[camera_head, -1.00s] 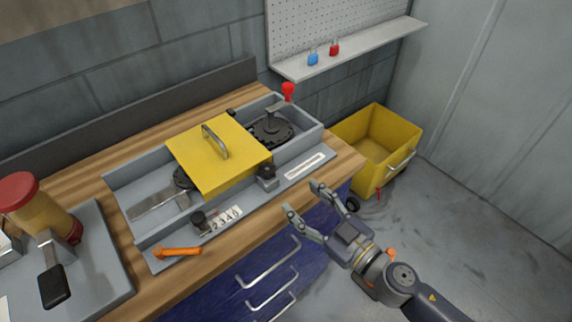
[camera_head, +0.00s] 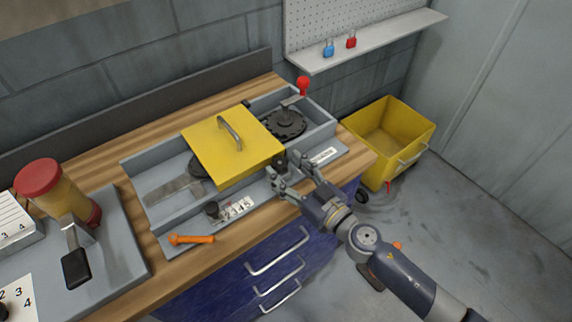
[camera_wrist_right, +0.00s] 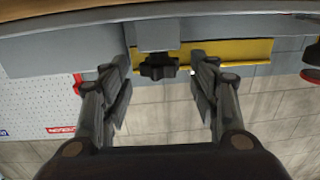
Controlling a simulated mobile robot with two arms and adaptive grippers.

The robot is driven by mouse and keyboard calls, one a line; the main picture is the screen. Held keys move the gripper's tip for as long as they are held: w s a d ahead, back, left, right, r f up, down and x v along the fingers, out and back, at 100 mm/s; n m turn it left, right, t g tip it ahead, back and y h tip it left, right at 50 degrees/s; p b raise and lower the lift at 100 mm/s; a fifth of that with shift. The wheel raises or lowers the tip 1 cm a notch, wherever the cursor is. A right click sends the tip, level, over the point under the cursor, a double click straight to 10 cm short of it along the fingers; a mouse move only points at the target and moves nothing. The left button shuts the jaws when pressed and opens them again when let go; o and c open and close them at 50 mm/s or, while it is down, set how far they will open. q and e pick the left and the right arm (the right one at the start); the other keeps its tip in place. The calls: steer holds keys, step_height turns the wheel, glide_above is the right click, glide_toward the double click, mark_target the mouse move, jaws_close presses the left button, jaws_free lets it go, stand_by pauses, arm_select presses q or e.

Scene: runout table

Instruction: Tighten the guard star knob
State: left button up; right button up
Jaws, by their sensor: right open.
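The guard star knob (camera_wrist_right: 158,68) is black and lobed, beneath a grey block in the wrist view. It lies between the two open fingers of my right gripper (camera_wrist_right: 160,82), with visible gaps on both sides. In the head view the knob (camera_head: 280,161) is at the front right corner of the yellow guard (camera_head: 222,150), partly hidden by the gripper. My right gripper (camera_head: 284,172) is at the front edge of the grey machine there, open and empty. The yellow guard (camera_wrist_right: 232,50) also shows behind the knob in the wrist view. My left gripper is out of view.
A second black knob (camera_head: 212,209) stands beside a number strip (camera_head: 238,207). An orange-handled tool (camera_head: 190,239) lies at the machine's front left. A red-topped lever (camera_head: 303,86) rises at the back right. A yellow bin (camera_head: 400,135) stands on the floor to the right.

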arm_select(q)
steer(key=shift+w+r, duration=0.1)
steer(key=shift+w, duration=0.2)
arm_select(e)
steer(key=shift+w+a, duration=0.3)
steer(key=shift+w, duration=0.05)
steer(key=shift+c, duration=0.5)
steer(key=c, duration=1)
steer(key=shift+o, duration=0.2)
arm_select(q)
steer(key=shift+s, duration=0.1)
arm_select(e)
steer(key=shift+r, duration=0.1)
